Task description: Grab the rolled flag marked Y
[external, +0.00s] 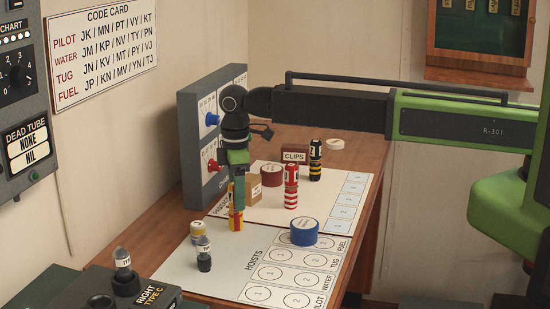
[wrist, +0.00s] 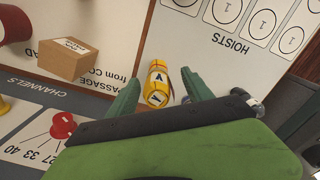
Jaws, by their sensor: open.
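A yellow and red rolled flag (external: 237,220) stands upright on the desk near the hoists sheet. In the wrist view my open gripper (wrist: 163,82) has one green finger on each side of the flag. I cannot tell whether either finger touches it.
A red and white striped flag (external: 291,188) and a black and yellow one (external: 315,160) stand behind, to the right. A cardboard box (wrist: 68,58), a dark red roll (external: 271,174) and a blue roll (external: 304,232) are nearby. The grey channels panel (external: 212,125) rises close on the left.

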